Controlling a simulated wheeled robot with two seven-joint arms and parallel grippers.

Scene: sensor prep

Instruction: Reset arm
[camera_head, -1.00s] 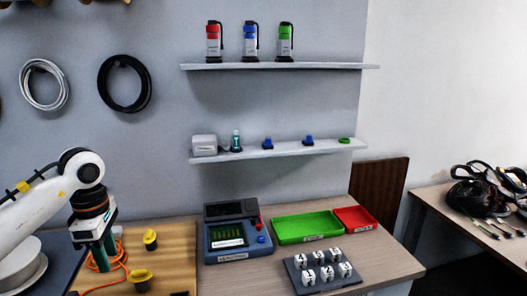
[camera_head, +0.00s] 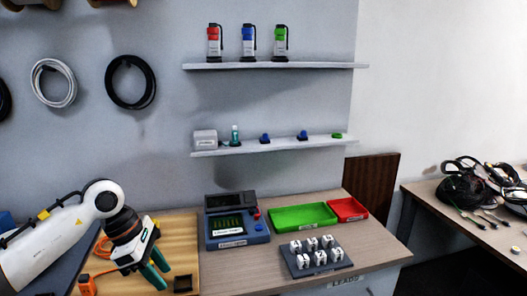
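My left gripper (camera_head: 158,268) shows at the lower left, at the end of my white arm. It is tilted down to the right over the wooden board (camera_head: 183,238). Its two green fingers look apart, with nothing seen between them. My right gripper is not in view.
A blue tester (camera_head: 237,232) stands right of the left gripper. Beyond it are a green tray (camera_head: 303,216), a red tray (camera_head: 348,209) and a dark rack (camera_head: 318,262) with several white blocks. Orange cable (camera_head: 101,249) lies behind my gripper. Two wall shelves (camera_head: 275,66) hold small items.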

